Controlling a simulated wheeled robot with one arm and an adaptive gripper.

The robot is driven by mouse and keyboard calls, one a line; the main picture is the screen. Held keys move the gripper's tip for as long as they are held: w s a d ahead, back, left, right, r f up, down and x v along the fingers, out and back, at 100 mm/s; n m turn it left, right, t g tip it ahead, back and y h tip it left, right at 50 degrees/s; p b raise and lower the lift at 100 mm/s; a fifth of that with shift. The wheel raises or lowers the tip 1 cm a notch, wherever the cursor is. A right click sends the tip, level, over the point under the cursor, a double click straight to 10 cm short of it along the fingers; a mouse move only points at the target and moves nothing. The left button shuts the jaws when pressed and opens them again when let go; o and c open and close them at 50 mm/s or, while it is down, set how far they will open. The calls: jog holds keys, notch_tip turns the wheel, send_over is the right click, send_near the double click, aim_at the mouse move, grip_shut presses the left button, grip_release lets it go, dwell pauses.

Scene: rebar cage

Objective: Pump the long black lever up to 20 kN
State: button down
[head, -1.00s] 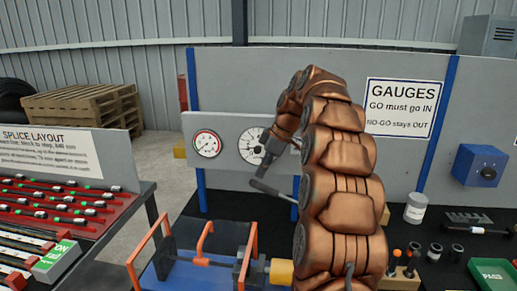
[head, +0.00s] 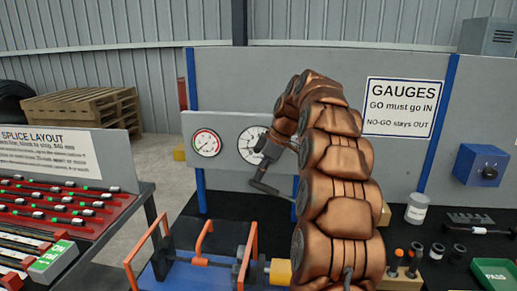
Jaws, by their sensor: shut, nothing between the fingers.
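My copper arm arches over the bench, and my dark gripper (head: 258,174) at its end points down and left. Its fingers look shut and empty. A dark bar that looks like the long lever (head: 275,190) slopes down to the right just below the fingertips. Its right part goes behind my arm. The fingertips look at or very near its left end; I cannot tell whether they touch. A red-rimmed gauge (head: 206,143) is on the grey panel at left. A second white dial (head: 249,140) beside it is partly hidden by my gripper. The needle readings are too small to read.
A blue rig with orange bars (head: 198,243) stands below the gripper. At left is the splice table with red racks (head: 60,205). At right are a grey can (head: 416,208), dark plugs, a blue box (head: 481,165) and a green tray (head: 494,273).

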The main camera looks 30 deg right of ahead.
aim_at(255, 184)
jog(key=shift+w+a+f+b, duration=0.15)
jog(key=shift+f+b, duration=0.2)
jog(key=shift+f, duration=0.15)
jog(key=shift+w+a+f+b, duration=0.15)
jog(key=shift+a+f+b, duration=0.05)
jog(key=shift+f+b, duration=0.45)
jog(key=shift+w+a+f+b, duration=0.15)
jog(key=shift+f+b, duration=0.5)
jog(key=shift+f, duration=0.05)
jog(key=shift+w+a+f+b, duration=0.1)
jog(key=shift+a+f+b, duration=0.05)
jog(key=shift+f+b, duration=0.5)
jog(key=shift+f, duration=0.1)
